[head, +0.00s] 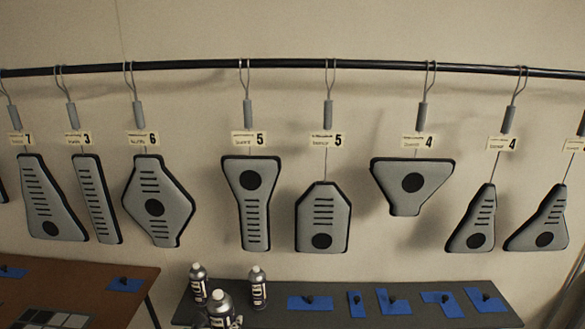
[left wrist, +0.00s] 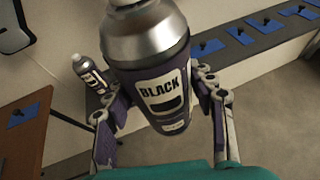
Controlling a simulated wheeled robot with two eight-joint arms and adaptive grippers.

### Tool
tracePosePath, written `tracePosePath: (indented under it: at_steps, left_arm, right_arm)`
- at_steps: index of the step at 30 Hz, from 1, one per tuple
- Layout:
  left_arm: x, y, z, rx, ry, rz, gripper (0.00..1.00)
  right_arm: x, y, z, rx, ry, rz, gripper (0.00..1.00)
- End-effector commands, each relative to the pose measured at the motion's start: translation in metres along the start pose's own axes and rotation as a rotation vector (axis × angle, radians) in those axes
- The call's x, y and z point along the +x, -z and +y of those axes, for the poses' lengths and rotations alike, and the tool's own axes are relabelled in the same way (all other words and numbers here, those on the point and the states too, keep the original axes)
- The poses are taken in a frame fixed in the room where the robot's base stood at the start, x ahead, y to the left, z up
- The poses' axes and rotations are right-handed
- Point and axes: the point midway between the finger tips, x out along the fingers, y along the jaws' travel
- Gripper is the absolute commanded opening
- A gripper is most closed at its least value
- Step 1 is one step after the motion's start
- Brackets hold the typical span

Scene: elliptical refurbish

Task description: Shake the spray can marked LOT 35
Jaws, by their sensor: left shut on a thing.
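My left gripper (left wrist: 157,92) is shut on a spray can (left wrist: 150,55) with a silver shoulder and a label reading BLACK. The fingers press on both sides of its dark purple body. In the head view this held can (head: 221,304) is at the bottom edge, nearer than the others, and a bit of the gripper (head: 237,321) shows beside it. Two more spray cans stand behind it, one on the left (head: 198,284) and one on the right (head: 258,287). One standing can (left wrist: 88,72) shows in the left wrist view. I cannot read LOT 35 on any can. My right gripper is out of view.
The dark grey bench (head: 390,315) carries blue pads (head: 310,302) with small black knobs. A brown table (head: 75,285) stands at the left with a grey palette (head: 55,318). Grey panels (head: 250,205) hang from a black rail (head: 290,64) above.

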Motion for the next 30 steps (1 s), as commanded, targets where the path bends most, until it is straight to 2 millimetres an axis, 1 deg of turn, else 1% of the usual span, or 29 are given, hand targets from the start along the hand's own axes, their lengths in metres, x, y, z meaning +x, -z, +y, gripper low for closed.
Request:
tracePosePath:
  at_steps: [1, 3, 5, 6, 7, 8, 12, 14, 15, 16, 17, 18, 21, 23, 24, 25, 27, 28, 30]
  left_arm:
    - [-0.008, -0.015, -0.001, -0.001, -0.001, -0.002, 0.03]
    - [-0.019, -0.040, -0.002, 0.000, 0.000, 0.000, 0.03]
    - [-0.027, -0.058, -0.002, 0.000, 0.001, 0.001, 0.03]
    - [-0.029, -0.063, -0.002, 0.000, 0.001, 0.001, 0.03]
    - [-0.028, -0.064, -0.001, 0.000, 0.001, 0.001, 0.03]
    - [-0.025, -0.059, -0.001, 0.001, 0.002, 0.002, 0.03]
    - [-0.004, -0.010, 0.000, 0.000, 0.000, 0.000, 0.03]
    - [0.000, 0.001, 0.000, -0.001, 0.000, -0.001, 0.03]
    - [0.000, 0.002, 0.000, -0.001, -0.001, -0.001, 0.03]
    - [-0.002, -0.003, 0.000, -0.001, -0.001, -0.001, 0.03]
    - [-0.006, -0.012, -0.001, -0.001, -0.001, -0.002, 0.03]
    - [-0.014, -0.026, -0.002, -0.001, 0.000, -0.001, 0.03]
    - [-0.027, -0.058, -0.002, 0.000, 0.001, 0.001, 0.03]
    - [-0.029, -0.064, -0.001, 0.000, 0.001, 0.001, 0.03]
    - [-0.025, -0.059, -0.001, 0.001, 0.002, 0.002, 0.03]
    - [-0.021, -0.049, -0.001, 0.001, 0.002, 0.002, 0.03]
    - [-0.009, -0.023, 0.000, 0.000, 0.001, 0.001, 0.03]
    - [-0.005, -0.013, 0.000, 0.000, 0.000, 0.000, 0.03]
    - [0.000, 0.001, 0.000, -0.001, 0.000, -0.001, 0.03]
  right_arm:
    - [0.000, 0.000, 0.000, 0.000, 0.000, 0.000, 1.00]
    - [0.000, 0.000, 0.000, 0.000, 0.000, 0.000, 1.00]
    - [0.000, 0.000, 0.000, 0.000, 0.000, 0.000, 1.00]
    - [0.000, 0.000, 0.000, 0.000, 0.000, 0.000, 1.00]
    - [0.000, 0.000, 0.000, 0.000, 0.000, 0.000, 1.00]
    - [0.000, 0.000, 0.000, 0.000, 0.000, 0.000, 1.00]
    - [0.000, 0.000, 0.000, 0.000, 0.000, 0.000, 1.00]
    - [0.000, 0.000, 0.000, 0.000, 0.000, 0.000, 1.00]
    - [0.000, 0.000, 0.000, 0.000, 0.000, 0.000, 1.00]
    - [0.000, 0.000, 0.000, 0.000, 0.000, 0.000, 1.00]
    - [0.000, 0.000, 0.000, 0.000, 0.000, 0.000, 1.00]
    - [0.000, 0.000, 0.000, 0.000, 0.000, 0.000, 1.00]
    - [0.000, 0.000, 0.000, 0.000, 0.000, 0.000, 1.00]
    - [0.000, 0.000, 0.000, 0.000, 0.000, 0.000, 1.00]
    - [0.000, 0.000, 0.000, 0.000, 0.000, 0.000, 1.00]
    - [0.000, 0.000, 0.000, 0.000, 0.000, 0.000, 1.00]
    - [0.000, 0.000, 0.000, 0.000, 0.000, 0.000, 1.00]
    - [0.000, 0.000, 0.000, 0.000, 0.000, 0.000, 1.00]
    - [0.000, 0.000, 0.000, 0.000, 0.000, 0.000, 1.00]
